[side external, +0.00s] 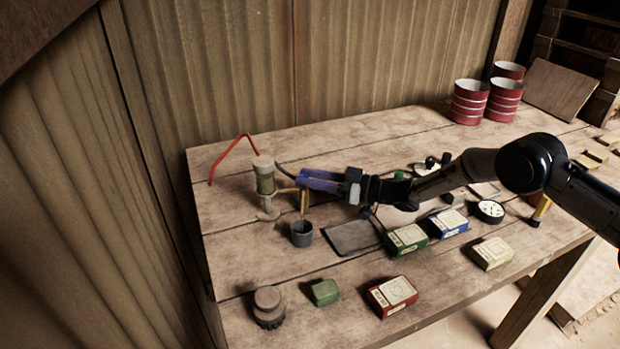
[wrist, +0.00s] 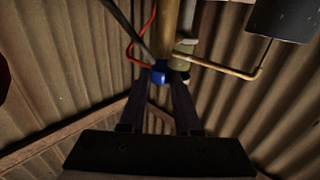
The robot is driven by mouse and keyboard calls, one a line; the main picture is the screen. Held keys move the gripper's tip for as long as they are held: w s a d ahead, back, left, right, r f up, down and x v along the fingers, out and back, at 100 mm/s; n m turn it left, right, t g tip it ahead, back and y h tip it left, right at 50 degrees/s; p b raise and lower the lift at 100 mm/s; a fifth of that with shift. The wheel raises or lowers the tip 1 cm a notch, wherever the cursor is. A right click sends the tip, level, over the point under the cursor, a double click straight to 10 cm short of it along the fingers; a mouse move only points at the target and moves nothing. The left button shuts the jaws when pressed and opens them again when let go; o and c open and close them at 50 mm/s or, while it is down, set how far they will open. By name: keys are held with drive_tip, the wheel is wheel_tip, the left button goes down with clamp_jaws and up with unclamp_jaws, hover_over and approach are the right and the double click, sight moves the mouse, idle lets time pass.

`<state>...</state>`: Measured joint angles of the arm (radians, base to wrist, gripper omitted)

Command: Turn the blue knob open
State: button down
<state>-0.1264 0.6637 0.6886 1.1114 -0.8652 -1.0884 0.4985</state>
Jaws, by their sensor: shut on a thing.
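The blue knob (wrist: 158,73) shows in the wrist view between the tips of my two dark fingers, beside a brass pipe (wrist: 215,66) of the fixture. My gripper (wrist: 160,82) is shut on it. In the side view my gripper (side external: 302,181) reaches in from the right to the fixture (side external: 265,181), an upright olive and pale cylinder with a brass spout. There the fingers look bluish and mostly hide the knob, so its turned angle cannot be told.
A grey cup (side external: 301,234) stands below the spout. A bent red rod (side external: 232,153) is behind the fixture. A dark plate (side external: 353,237), several small boxes (side external: 407,239) and a dial gauge (side external: 490,211) lie under or near my arm. Red drums (side external: 469,102) stand at the back right.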

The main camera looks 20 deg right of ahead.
drive_tip(key=shift+r+n+g+y, duration=0.1)
drive_tip(key=shift+n+g+y, duration=0.2)
drive_tip(key=shift+g, duration=0.1)
drive_tip(key=c, duration=0.6)
unclamp_jaws()
drive_tip(key=shift+d, duration=0.15)
drive_tip(key=v, duration=1.1)
drive_tip(key=shift+s+d, duration=0.25)
drive_tip(key=shift+d, duration=0.05)
